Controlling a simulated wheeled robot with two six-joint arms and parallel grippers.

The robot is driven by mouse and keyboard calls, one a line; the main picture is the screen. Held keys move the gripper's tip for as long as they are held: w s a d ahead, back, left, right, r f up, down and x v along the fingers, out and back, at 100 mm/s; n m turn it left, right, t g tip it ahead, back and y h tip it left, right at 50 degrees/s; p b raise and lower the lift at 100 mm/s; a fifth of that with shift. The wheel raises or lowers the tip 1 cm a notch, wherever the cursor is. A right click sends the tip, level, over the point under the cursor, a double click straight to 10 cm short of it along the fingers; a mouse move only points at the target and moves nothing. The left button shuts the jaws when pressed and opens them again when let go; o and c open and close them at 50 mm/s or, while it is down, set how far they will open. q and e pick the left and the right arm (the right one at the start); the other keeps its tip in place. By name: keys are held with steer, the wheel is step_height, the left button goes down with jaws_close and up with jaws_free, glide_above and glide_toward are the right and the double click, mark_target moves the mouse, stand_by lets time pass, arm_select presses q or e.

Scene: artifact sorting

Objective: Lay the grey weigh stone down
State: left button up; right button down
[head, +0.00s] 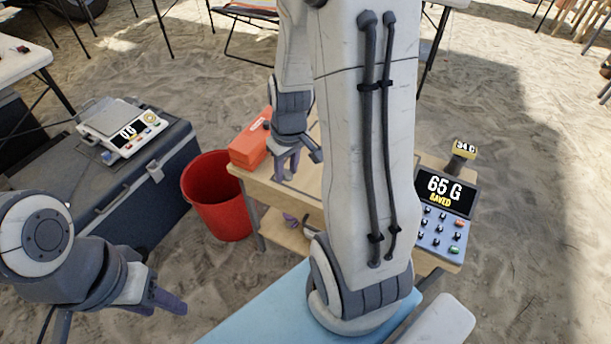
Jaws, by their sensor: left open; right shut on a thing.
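My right gripper (291,162) hangs fingers down above the wooden table (300,203), just right of the orange-red box. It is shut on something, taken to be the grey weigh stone. The stone cannot be told apart from the grey fingers at this size. My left gripper (165,299) is open and empty at the lower left, in front of the dark cooler box.
A white scale (122,128) reading about zero sits on the cooler (160,183). A red bucket (218,205) stands beside the table. An orange-red box (250,148) is on the table. A keypad display (443,197) reads "65 G SAVED". My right arm hides the table's middle.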

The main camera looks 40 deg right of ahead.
steer(key=s+d+r, duration=0.1)
steer(key=s+d, duration=0.3)
steer(key=b, duration=0.2)
glide_above(305, 170)
steer(key=f, duration=0.7)
steer(key=shift+s, duration=0.25)
step_height(305, 170, down, 4)
steer(key=shift+b, duration=0.3)
steer(key=c, duration=0.5)
jaws_free()
